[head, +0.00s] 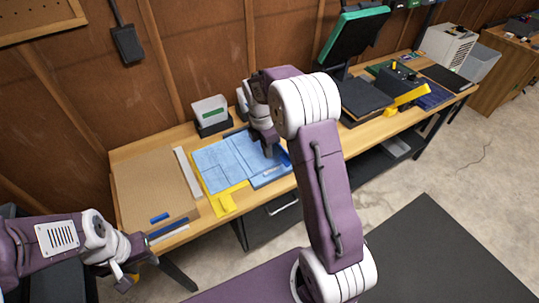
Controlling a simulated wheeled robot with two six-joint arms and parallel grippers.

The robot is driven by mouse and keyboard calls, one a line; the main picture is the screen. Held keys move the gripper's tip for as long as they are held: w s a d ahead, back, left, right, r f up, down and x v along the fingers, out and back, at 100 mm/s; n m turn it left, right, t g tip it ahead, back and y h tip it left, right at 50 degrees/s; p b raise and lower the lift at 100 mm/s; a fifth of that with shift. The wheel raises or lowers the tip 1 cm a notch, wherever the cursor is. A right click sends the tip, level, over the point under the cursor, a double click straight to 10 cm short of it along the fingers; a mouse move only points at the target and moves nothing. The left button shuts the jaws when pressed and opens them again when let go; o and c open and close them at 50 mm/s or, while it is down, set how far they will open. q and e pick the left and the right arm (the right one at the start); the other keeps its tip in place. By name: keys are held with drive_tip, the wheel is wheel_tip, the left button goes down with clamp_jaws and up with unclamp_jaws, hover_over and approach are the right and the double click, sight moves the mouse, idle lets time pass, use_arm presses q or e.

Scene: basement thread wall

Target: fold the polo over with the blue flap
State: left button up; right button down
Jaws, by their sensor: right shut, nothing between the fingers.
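The light blue polo (218,160) lies flat on a folding board on the bench, with crease-like lines across it. A yellow part of the board (230,197) shows along its left and front edges. The blue flap (285,158) shows at the right side of the polo, partly hidden by my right arm. My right gripper (269,153) points down at the polo's right side, beside the blue flap; it is shut and empty. Whether it touches the cloth I cannot tell. My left gripper (124,279) is off the bench's front left corner, away from the polo; its fingers are too small to read.
A brown board (147,190), a white strip (188,172) and a small blue block (159,218) lie left of the polo. A white-and-green box (210,112) stands behind it. A green-framed press (352,35) and a yellow item (408,96) stand to the right.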

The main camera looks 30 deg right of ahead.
drive_tip(key=d+f+p, duration=0.1)
drive_tip(key=d+f, duration=0.3)
drive_tip(key=f, duration=0.4)
drive_tip(key=shift+d+f+p, duration=0.2)
drive_tip(key=shift+d+p, duration=0.1)
drive_tip(key=shift+w, duration=0.15)
